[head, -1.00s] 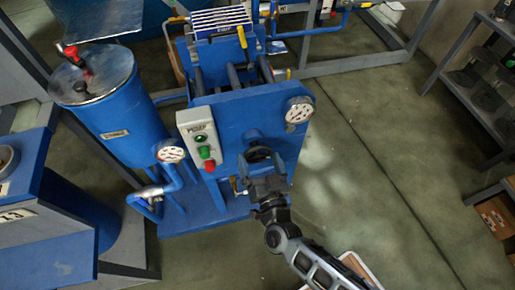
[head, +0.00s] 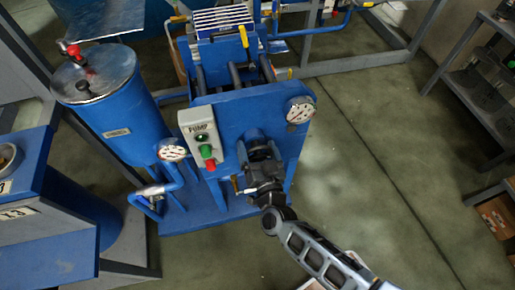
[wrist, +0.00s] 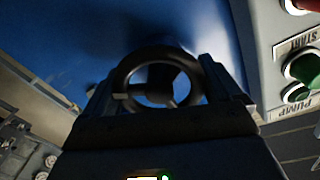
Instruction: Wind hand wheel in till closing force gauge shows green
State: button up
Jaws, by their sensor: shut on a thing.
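The black hand wheel (wrist: 126,70) shows as a ring in the wrist view, on the blue front plate (head: 235,108) of the press. My gripper (wrist: 160,85) is shut on the wheel, a finger at each side of its rim. In the head view my gripper (head: 260,160) is against the front plate and hides most of the wheel. A round white gauge (head: 299,110) sits at the plate's upper right. Another gauge (head: 172,150) is on the pipe at left. Both dials are too small to read, and I cannot tell which shows closing force.
A grey pump box (head: 197,125) with green and red buttons is left of my gripper, and close by in the wrist view (wrist: 265,60). A blue tank (head: 115,105) stands at left. A small brass-coloured valve (head: 240,188) is just below-left of my gripper.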

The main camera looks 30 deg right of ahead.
aim_at(259, 156)
jog(key=shift+f+m+b, duration=0.15)
jog(key=shift+m+b, duration=0.3)
jog(key=shift+m, duration=0.15)
jog(key=shift+c, duration=0.3)
jog(key=shift+m, duration=0.8)
jog(key=o, duration=0.7)
jog(key=shift+o, duration=0.2)
jog(key=shift+s, duration=0.1)
jog(key=shift+b+v, duration=0.6)
jog(key=shift+v, duration=3.25)
